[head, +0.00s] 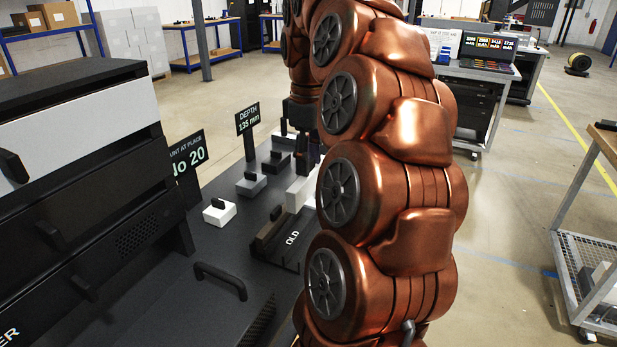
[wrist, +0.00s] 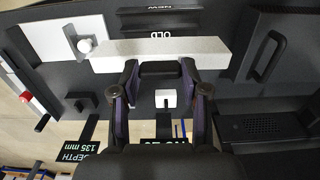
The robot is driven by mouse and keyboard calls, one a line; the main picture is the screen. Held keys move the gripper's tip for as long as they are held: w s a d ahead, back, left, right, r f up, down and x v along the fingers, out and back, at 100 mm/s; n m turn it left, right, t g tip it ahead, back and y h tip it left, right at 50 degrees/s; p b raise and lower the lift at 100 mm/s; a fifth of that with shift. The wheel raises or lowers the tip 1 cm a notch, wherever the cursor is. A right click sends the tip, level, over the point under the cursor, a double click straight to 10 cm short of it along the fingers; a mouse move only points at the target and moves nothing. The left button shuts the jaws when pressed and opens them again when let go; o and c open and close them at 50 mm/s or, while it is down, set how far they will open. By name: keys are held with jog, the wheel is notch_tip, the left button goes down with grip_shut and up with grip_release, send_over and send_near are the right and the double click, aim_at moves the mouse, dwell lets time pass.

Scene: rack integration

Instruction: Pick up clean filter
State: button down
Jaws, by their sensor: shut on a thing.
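The clean filter, a long white bar with a black grip (wrist: 160,50), lies across the middle of the wrist view. My gripper (wrist: 160,74) has one finger on each side of the black grip and is shut on it. The bar partly covers the OLD label below it. I cannot tell whether the bar touches the surface. A dark bar lies in the OLD tray (head: 291,239).
A small white block with a dark knob (head: 220,212) and several dark blocks stand on the black worktop (head: 215,250). Signs reading DEPTH 135 mm (head: 248,119) and No 20 (head: 188,168) stand behind. A dark drawer cabinet (head: 85,200) fills the left. A black handle (head: 221,279) rises in front.

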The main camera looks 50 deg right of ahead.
notch_tip(320, 180, up, 13)
jog(key=p, duration=1)
